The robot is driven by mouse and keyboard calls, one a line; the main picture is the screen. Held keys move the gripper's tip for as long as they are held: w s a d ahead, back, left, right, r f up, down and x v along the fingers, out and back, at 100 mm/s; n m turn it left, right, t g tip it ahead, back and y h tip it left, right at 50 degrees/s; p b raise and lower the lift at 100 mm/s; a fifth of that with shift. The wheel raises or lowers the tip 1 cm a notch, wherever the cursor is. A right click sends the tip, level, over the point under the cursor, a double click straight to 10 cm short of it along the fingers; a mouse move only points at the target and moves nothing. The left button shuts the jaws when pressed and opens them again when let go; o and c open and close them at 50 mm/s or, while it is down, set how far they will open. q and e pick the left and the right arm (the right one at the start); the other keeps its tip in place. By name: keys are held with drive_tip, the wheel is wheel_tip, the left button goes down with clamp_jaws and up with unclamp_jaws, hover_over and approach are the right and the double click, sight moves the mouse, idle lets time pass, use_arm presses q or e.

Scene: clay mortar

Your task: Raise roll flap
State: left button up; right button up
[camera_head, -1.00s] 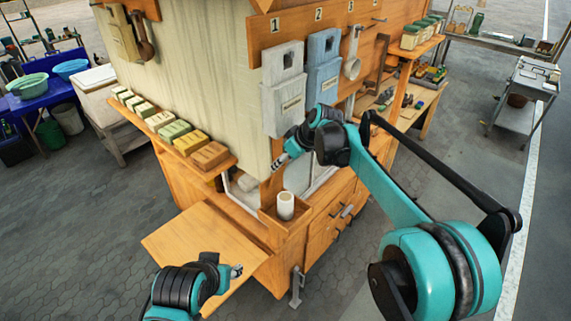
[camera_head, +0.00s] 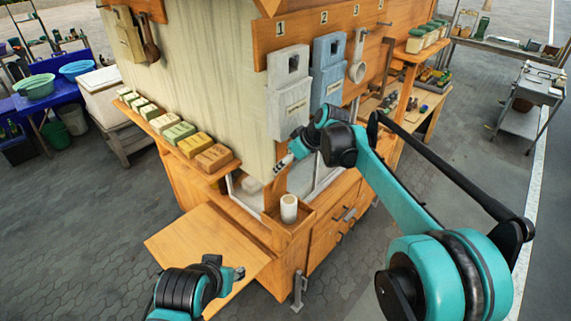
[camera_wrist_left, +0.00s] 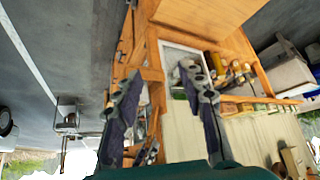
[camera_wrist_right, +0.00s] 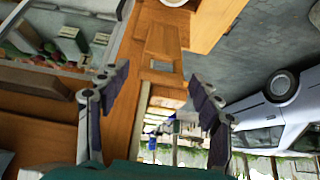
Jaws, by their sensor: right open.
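The roll flap (camera_head: 195,75) is a cream, ribbed sheet hanging down the near left side of the wooden stall, its lower edge above an opening behind the soap shelf. It also shows in the left wrist view (camera_wrist_left: 262,140). My right gripper (camera_head: 280,165) is open at the stall's corner, close to the flap's lower right end; I cannot tell whether it touches. In the right wrist view its fingers (camera_wrist_right: 155,100) are apart with nothing between them. My left gripper (camera_head: 238,273) is open and empty over the fold-out board, below the flap and apart from it.
A wooden shelf (camera_head: 222,170) with several soap-like blocks runs along the flap. A white cup (camera_head: 289,208) stands in a corner tray. Grey and blue boards (camera_head: 289,95) hang near my right arm. The fold-out board (camera_head: 195,243) juts out at lower left.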

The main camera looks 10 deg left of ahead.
drive_tip(key=v, duration=1)
drive_tip(key=shift+r, duration=0.3)
drive_tip(key=shift+s+d, duration=0.1)
